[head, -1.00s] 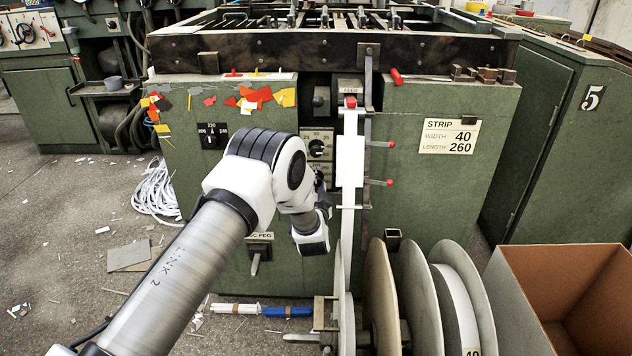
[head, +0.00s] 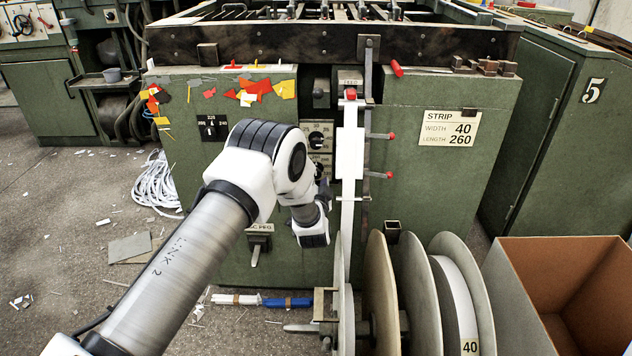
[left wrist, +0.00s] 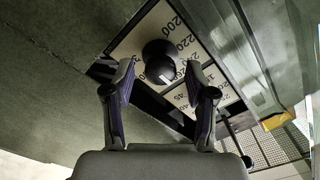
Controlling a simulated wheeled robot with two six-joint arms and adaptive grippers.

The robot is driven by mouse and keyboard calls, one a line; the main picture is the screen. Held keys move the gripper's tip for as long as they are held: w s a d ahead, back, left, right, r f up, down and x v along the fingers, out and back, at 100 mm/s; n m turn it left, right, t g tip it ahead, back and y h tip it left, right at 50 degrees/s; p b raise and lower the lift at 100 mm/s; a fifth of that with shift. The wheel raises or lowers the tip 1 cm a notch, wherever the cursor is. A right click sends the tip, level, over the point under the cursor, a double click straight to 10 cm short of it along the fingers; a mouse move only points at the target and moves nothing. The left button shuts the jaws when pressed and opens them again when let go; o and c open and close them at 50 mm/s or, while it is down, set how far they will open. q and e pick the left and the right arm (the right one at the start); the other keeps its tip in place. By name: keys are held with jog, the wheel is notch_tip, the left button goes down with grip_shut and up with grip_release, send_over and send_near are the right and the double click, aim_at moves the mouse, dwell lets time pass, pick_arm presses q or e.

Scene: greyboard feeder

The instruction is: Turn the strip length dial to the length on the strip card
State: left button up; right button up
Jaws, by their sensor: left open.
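The strip card (head: 449,129) on the right of the green machine's front reads width 40, length 260. My left gripper (head: 324,190) is at the dial panel left of the white strip, largely hidden behind its own wrist. In the left wrist view my gripper (left wrist: 160,78) is open, its two fingers on either side of a round black knob (left wrist: 158,56) and apart from it. The knob has a white pointer mark and sits on a pale scale (left wrist: 180,28) with 200, 220 and 240 legible. Another black dial (head: 316,139) shows higher on the panel. My right gripper is out of view.
A white strip (head: 349,165) runs vertically just right of my gripper, near red-tipped levers (head: 388,175). Large reels (head: 380,290) and an open cardboard box (head: 515,290) stand below right. A small black dial (head: 212,127) is on the left.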

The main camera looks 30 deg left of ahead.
pick_arm(q)
jog(key=v, duration=1.2)
